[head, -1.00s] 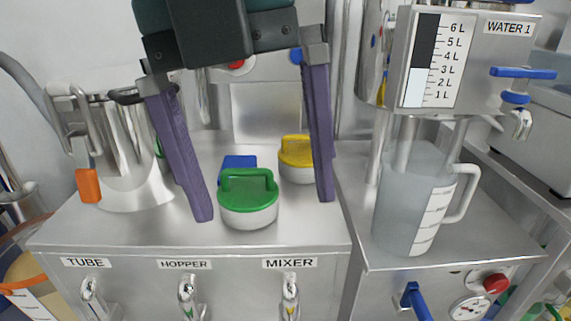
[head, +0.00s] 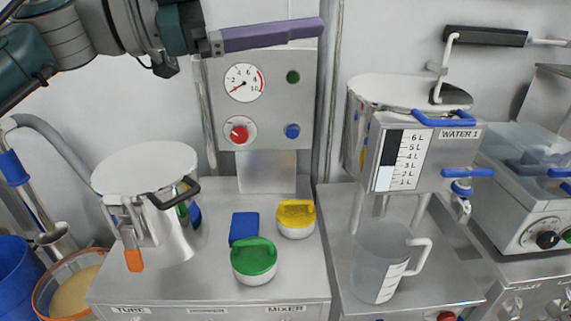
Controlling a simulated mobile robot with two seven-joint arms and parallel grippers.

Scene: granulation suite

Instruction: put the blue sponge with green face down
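A small blue block (head: 244,227), which looks like the sponge, rests on the steel table top behind a green-lidded round container. Its visible faces are blue; I see no green face on it, and its underside is hidden. My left gripper (head: 318,30) is at the top of the head view, well above the table and apart from the sponge. It is seen from the side with one purple finger showing, so its opening cannot be judged. Nothing shows held in it. My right gripper is not in view.
The green-lidded container (head: 254,262) and a yellow-lidded one (head: 296,218) stand close to the sponge. A steel pot (head: 150,195) stands left. A gauge panel (head: 262,100) rises behind. A clear jug (head: 382,265) stands right, under the water tank (head: 400,160).

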